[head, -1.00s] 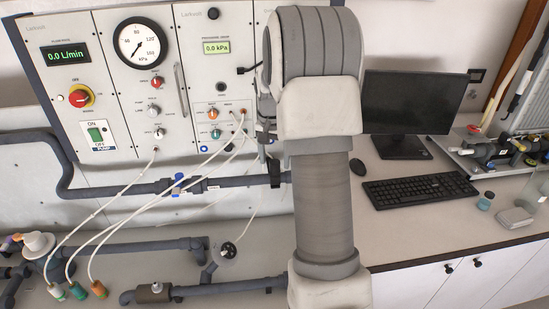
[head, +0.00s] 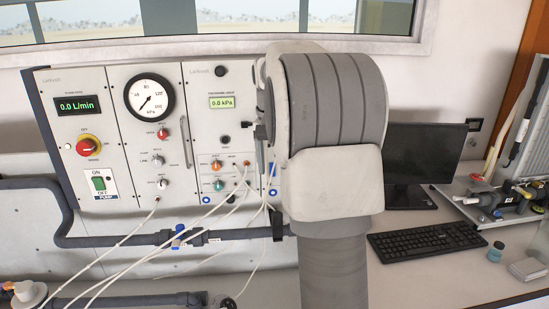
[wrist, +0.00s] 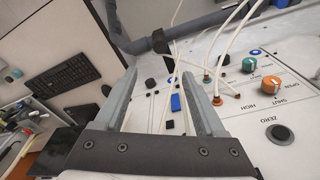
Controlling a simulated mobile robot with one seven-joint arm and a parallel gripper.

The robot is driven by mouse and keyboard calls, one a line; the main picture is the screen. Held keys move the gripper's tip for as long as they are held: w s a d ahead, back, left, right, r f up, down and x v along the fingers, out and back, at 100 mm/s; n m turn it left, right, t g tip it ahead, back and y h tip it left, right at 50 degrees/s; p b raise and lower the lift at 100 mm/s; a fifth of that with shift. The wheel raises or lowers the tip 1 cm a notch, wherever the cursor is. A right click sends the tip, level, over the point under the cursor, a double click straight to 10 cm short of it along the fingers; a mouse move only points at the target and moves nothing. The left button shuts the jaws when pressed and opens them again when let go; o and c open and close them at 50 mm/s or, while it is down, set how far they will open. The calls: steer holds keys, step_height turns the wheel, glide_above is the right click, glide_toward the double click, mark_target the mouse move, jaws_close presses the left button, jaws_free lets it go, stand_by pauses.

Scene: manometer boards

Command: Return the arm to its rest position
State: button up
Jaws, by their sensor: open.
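In the wrist view my gripper (wrist: 158,74) is open, with two grey fingers apart and nothing between them. It faces the manometer board's white panel, close to the orange knob (wrist: 272,86) and green knob (wrist: 249,65). In the head view my arm rises in front of the board's right edge and hides most of the gripper. The board (head: 150,135) carries a round dial gauge (head: 150,96), a flow display (head: 77,105) reading 0.0 L/min and a pressure display (head: 221,100) reading 0.0 kPa. White tubes hang from its ports.
A dark pipe with a blue valve (head: 178,238) runs below the board. A monitor (head: 425,160) and keyboard (head: 427,240) stand on the bench to the right. Fittings and a small jar (head: 496,252) sit at the far right. A window spans the top.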

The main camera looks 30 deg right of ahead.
steer(key=shift+s+a+r, duration=0.1)
steer(key=shift+s+r, duration=0.05)
steer(key=shift+r, duration=1.25)
steer(key=s+a+r+n+t, duration=0.25)
steer(key=s+a+n, duration=0.25)
steer(key=s+a, duration=0.75)
steer(key=s+a+f+n+t+y, duration=0.1)
steer(key=s+a+f+n+t, duration=0.1)
steer(key=s+a+f+n, duration=0.3)
steer(key=s+a+f, duration=0.2)
steer(key=s+a, duration=0.2)
steer(key=s, duration=0.2)
steer(key=shift+a, duration=0.3)
